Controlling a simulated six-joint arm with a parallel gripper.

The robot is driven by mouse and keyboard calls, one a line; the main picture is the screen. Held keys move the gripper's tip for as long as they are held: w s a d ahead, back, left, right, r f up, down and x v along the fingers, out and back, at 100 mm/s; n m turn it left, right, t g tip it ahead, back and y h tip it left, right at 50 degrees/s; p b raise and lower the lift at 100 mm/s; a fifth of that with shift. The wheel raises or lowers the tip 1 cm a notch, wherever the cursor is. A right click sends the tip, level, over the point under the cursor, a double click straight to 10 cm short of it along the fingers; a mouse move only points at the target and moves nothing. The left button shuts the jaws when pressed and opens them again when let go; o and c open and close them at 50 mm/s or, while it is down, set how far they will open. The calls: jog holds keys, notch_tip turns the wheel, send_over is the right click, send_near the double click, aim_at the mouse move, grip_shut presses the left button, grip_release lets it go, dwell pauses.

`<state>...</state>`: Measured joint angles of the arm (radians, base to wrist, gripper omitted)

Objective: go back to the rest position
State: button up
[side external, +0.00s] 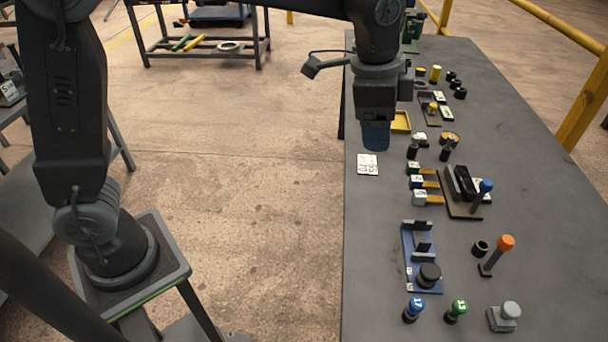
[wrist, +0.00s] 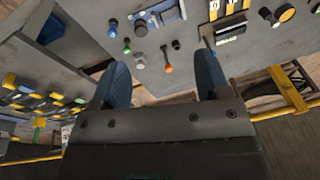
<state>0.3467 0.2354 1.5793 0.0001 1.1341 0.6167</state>
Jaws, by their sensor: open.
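My gripper (side external: 376,137) hangs from the wrist with its blue fingers pointing down, near the long left edge of the grey table (side external: 375,290). In the wrist view, the two blue fingers of my gripper (wrist: 162,85) stand well apart with nothing held between them. In the side view the fingers overlap one another, and their height above the table is hard to tell. A white card with dark print (side external: 368,164) lies on the table just below the gripper in the picture.
A yellow tray (side external: 401,122) is right of the gripper. The table holds a dark rack with a blue-topped handle (side external: 486,186), a blue fixture (side external: 410,262), an orange-topped handle (side external: 506,242), and blue (side external: 415,306) and green (side external: 459,307) knobs. Yellow railing (side external: 582,100) stands beyond. Open floor lies left.

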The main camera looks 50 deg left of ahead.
jog(key=s+a+r+n+t, duration=0.25)
jog(key=s+a+n, duration=0.35)
jog(key=s+a, duration=0.45)
jog(key=s+a+f+n, duration=0.2)
jog(key=s, duration=0.3)
jog(key=s+a+f+n+t, duration=0.1)
jog(key=s+a+f+n, duration=0.1)
jog(key=s, duration=0.3)
jog(key=shift+a+n+y, duration=0.3)
jog(key=shift+n+y, duration=0.1)
jog(key=shift+n, duration=0.1)
